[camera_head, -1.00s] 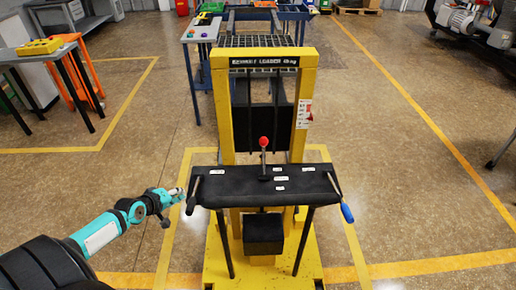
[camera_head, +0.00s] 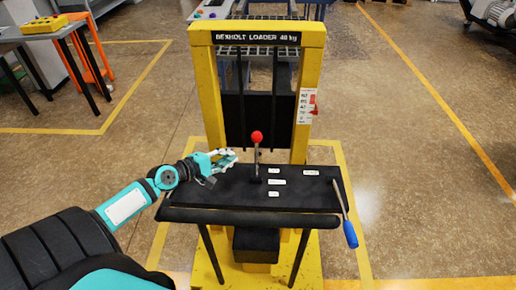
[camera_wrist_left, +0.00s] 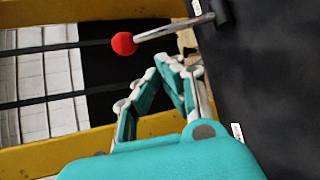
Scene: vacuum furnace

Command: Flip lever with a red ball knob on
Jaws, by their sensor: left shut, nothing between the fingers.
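The lever's red ball knob (camera_head: 257,136) tops a thin metal rod (camera_head: 257,160) that rises nearly upright from the black panel (camera_head: 310,198) of the yellow loader. My left gripper (camera_head: 232,156) is above the left part of the panel, to the left of the lever and apart from it. In the left wrist view the red knob (camera_wrist_left: 123,43) and its rod lie just beyond the gripper's fingertips (camera_wrist_left: 172,62). The fingers are shut with nothing between them. My right gripper is not in view.
The yellow loader frame (camera_head: 312,90) stands behind the panel. A blue-handled lever (camera_head: 349,233) sticks out at the panel's right edge. White labels (camera_head: 277,182) lie right of the lever base.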

